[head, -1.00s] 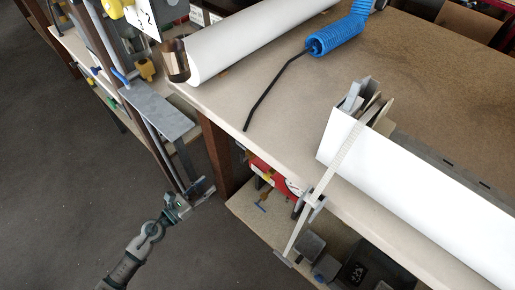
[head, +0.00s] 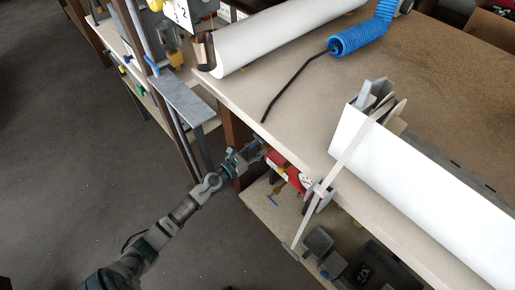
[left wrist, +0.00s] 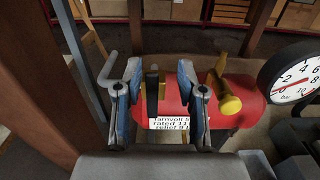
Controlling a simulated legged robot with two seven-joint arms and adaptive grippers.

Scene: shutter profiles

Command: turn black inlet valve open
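My left gripper (left wrist: 157,88) is open, one finger on each side of the handle with a gap on both sides. I cannot tell how deep the handle sits between the fingers. In the head view my left gripper (head: 252,152) is at the table's near edge beside the red tank (head: 290,174); the handle cannot be made out there. My right gripper is not in view.
A brass valve (left wrist: 228,100) and a pressure gauge (left wrist: 294,74) are right of the handle. A grey bent pipe (left wrist: 107,72) is at the left. A dark wooden post (left wrist: 62,105) stands close on the left. The tabletop (head: 300,100) overhangs the lower shelf (head: 262,208).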

